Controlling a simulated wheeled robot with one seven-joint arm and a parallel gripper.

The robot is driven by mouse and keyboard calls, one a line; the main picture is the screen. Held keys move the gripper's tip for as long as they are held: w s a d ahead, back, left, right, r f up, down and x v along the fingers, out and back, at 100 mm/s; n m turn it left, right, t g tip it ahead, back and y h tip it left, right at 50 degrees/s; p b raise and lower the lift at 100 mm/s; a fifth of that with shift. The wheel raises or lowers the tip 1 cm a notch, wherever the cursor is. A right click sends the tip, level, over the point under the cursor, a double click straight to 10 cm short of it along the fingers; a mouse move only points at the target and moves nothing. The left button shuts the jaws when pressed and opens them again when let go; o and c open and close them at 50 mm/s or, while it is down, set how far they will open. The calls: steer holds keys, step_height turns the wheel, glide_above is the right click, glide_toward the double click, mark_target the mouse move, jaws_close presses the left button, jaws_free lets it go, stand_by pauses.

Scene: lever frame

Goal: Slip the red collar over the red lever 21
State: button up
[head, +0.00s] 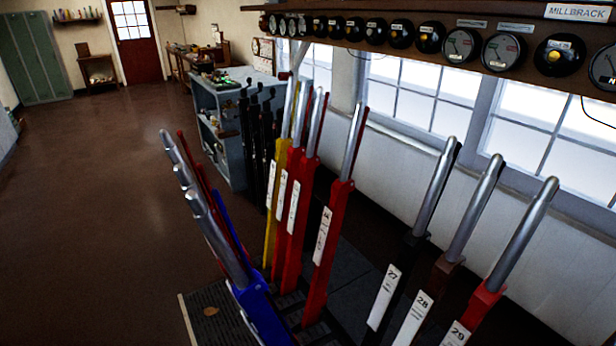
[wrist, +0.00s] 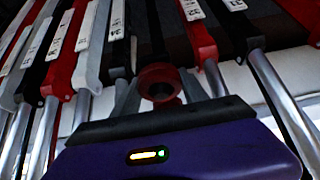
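In the wrist view the red collar (wrist: 160,82) is a thick ring with a dark hole, held between the grey fingers of my gripper (wrist: 158,90). The gripper is shut on it, and no lever shows through the hole. A red lever (wrist: 205,48) with a white plate and a bare steel handle stands just right of the collar, apart from it in the picture. In the head view several red levers stand mid-frame, one nearest (head: 325,250). Their plates are too small to read, so I cannot tell which is 21. My gripper is not in the head view.
Black lever 27 (head: 388,290), brown lever 28 (head: 432,290) and red lever 29 (head: 475,312) stand at the right. A blue lever (head: 258,305) leans left with other tilted handles. A gauge shelf (head: 400,48) hangs above. Open floor (head: 110,200) lies left.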

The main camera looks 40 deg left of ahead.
steer(key=c, duration=0.4)
steer(key=shift+r+p, duration=3)
steer(key=shift+r, duration=1.25)
